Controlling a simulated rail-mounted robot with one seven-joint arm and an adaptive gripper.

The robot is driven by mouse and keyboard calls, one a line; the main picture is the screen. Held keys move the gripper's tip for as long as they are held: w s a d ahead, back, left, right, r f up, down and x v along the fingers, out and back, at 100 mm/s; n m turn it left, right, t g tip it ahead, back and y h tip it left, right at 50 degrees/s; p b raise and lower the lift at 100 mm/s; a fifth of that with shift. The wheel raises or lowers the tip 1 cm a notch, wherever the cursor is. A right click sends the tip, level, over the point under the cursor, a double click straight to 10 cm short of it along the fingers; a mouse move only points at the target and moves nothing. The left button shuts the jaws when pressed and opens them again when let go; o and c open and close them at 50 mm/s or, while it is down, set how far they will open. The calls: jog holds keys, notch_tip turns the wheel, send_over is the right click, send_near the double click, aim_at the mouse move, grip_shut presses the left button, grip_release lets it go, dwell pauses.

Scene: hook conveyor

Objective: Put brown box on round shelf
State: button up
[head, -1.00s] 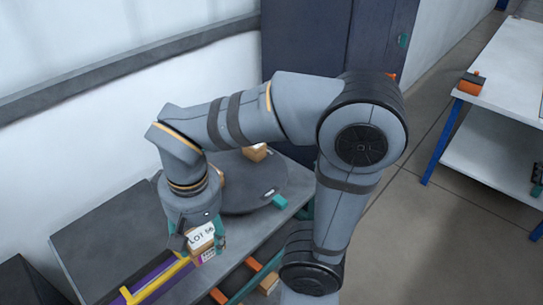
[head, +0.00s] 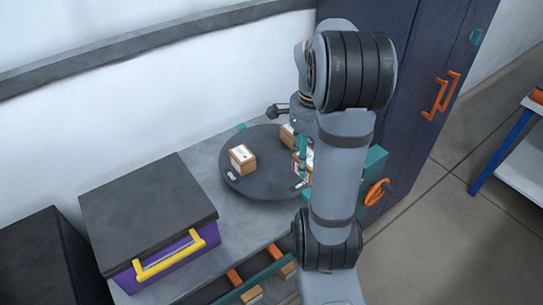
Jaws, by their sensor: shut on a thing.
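My gripper (head: 304,154), with teal fingers, is at the right part of the dark round shelf (head: 262,187), mostly hidden behind my arm. It is shut on a brown box (head: 297,169) with a pale label, of which only the left part shows. The held box is over or at the shelf's right edge; I cannot tell whether it touches the surface. Another brown box (head: 242,159) with a white label sits on the left part of the shelf. A further brown box (head: 287,136) stands at the back right, partly hidden.
A purple case (head: 174,258) with a dark lid and yellow handle stands left on the grey table. An open drawer (head: 236,279) below holds brown boxes (head: 252,295). A dark cabinet (head: 415,100) with orange handles stands right. The shelf's front middle is clear.

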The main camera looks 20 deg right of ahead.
jog(key=shift+d+f, duration=0.1)
jog(key=shift+d, duration=0.1)
jog(key=w+f+p, duration=0.1)
jog(key=w+f, duration=0.1)
jog(key=w, duration=0.1)
jog(key=w+f+p, duration=0.1)
jog(key=w+f, duration=0.1)
jog(key=w, duration=0.2)
jog(key=w+f+p, duration=0.1)
jog(key=w+f, duration=0.1)
jog(key=w, duration=0.2)
jog(key=shift+w+a+f+p, duration=0.15)
jog(key=shift+a+f+p, duration=0.1)
jog(key=shift+f+p, duration=0.15)
jog(key=shift+w+f+p, duration=0.15)
jog(key=shift+f+p, duration=0.5)
jog(key=shift+f, duration=1.4)
jog(key=shift+f, duration=0.15)
jog(key=o, duration=1.5)
